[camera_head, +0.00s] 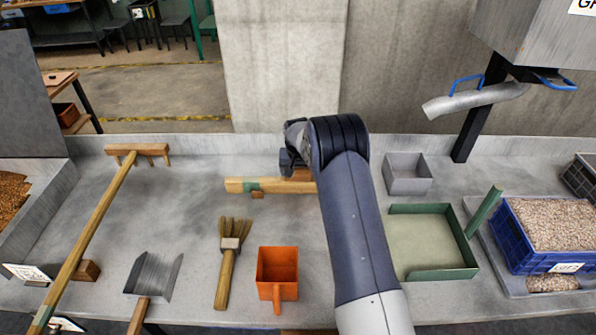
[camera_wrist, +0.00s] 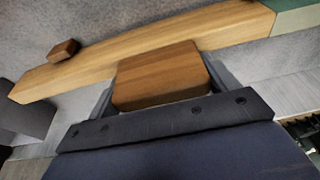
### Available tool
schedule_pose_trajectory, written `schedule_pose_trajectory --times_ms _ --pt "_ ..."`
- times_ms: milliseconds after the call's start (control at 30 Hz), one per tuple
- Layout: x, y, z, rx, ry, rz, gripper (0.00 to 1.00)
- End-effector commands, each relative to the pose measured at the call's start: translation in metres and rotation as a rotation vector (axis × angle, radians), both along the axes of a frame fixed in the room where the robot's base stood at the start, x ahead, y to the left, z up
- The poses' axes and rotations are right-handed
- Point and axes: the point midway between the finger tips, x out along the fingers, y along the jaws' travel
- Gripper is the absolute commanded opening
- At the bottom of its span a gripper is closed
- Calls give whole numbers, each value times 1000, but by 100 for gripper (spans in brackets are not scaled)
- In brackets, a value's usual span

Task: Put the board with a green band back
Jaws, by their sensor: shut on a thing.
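The wooden board (camera_head: 280,187) with a green band (camera_head: 252,186) near its left end lies across the middle back of the bench. Its right part is hidden behind my arm. In the wrist view the board (camera_wrist: 120,58) runs slantwise, with its green band (camera_wrist: 297,17) at the upper right. My gripper (camera_wrist: 158,76) is shut on the board's wooden grip block (camera_wrist: 165,75), one finger at each side. In the head view my gripper (camera_head: 298,172) is mostly hidden by the wrist. I cannot tell whether the board touches the bench.
A long wooden rake (camera_head: 100,215) lies at left. A metal scoop (camera_head: 153,275), brush (camera_head: 228,262) and orange scoop (camera_head: 278,265) lie in front. A grey box (camera_head: 407,160), green-rimmed tray (camera_head: 475,270) and blue grain crate (camera_head: 510,233) stand right. A metal spout (camera_head: 475,100) overhangs the back right.

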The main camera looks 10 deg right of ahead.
Motion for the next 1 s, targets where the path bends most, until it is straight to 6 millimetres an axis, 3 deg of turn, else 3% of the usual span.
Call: schedule_pose_trajectory --times_ms 433,467,700,1000 --pt "1 0 -7 0 -3 0 18" --pt "1 0 -7 0 -4 0 82" --pt "0 0 -7 0 -2 0 100" --pt "-1 0 -4 0 1 0 100"
